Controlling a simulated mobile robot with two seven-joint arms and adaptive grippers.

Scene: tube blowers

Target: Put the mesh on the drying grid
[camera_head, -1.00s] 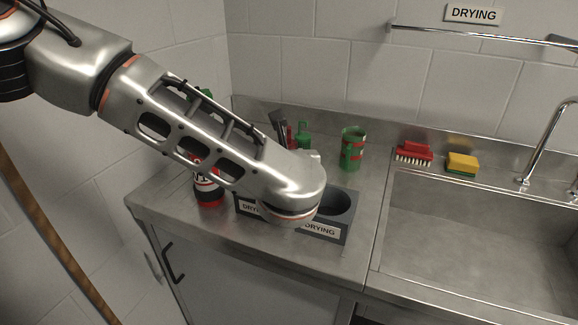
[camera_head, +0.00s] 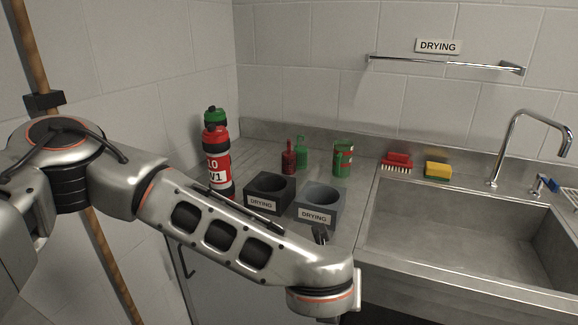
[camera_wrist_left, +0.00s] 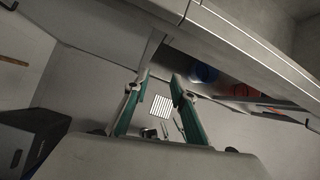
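I cannot make out a mesh for certain in any view. A small pale striped panel (camera_wrist_left: 160,106) shows between my fingers in the left wrist view; I cannot tell what it is or how far off. My left gripper (camera_wrist_left: 161,77) has teal-padded fingers standing apart, with nothing seen gripped. In the head view my left arm crosses the lower front and hides most of that gripper. A chrome rail (camera_head: 440,63) hangs on the wall under a "DRYING" sign (camera_head: 438,46). My right gripper is out of view.
A black holder (camera_head: 261,203) and a grey holder (camera_head: 316,216), both marked "DRYING", stand on the counter. The sink (camera_head: 440,235) at right is empty.

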